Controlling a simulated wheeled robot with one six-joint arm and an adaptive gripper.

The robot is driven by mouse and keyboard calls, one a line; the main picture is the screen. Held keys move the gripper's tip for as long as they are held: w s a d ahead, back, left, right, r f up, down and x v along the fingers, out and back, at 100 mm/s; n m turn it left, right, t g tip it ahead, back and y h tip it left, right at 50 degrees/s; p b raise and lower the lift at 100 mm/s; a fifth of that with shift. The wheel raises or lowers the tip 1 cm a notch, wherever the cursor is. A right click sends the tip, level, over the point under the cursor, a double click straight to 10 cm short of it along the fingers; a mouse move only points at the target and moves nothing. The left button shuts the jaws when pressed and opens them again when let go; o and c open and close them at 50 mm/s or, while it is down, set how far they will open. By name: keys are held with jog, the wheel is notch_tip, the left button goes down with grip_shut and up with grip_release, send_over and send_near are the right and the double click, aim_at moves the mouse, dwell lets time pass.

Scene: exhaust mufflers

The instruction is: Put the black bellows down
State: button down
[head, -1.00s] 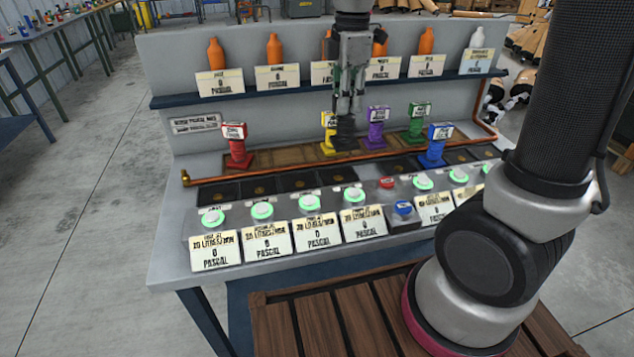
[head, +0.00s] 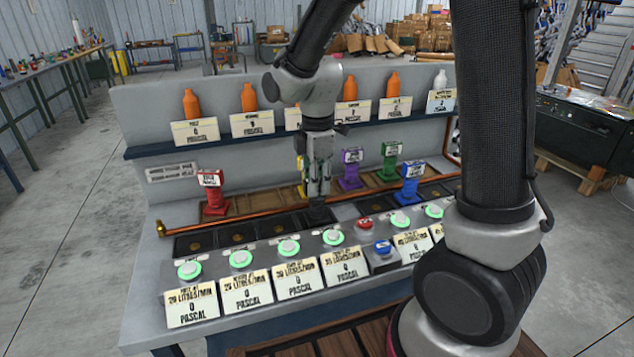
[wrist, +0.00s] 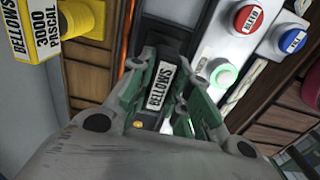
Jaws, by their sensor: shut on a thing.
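My gripper (head: 318,190) points down over the sloped bench and is shut on the black bellows (head: 320,213). In the head view the bellows is a small dark shape below the fingers, at the row of dark square pads (head: 238,236), in front of the copper pipe. I cannot tell whether it touches a pad. In the wrist view, it shows between the green-grey fingers (wrist: 160,110) with a white "BELLOWS" label (wrist: 159,86). A yellow bellows (wrist: 82,18) is at upper left there; in the head view my gripper partly hides it.
Red (head: 214,195), purple (head: 350,172), green (head: 388,165) and blue (head: 409,183) labelled pieces stand nearby. The copper pipe (head: 250,217) runs behind the pads. Green-lit buttons (head: 289,248), a red button (head: 364,224) and a blue button (head: 382,247) lie in front. Orange bottles stand on the shelf (head: 220,143).

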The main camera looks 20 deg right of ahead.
jog(key=shift+f, duration=0.15)
jog(key=c, duration=1.3)
grip_release()
notch_tip(320, 180, up, 11)
jog(key=s+d+r+m+t, duration=0.1)
jog(key=s+d+m, duration=0.4)
jog(key=s+m, duration=0.1)
jog(key=s+d+r+m+t, duration=0.2)
jog(key=s+d+m, duration=0.3)
jog(key=s+m, duration=0.1)
jog(key=s+d+r+m+t, duration=0.1)
jog(key=s+d+m, duration=0.4)
jog(key=s+m, duration=0.1)
jog(key=shift+s+r, duration=0.15)
jog(key=shift+s, duration=0.35)
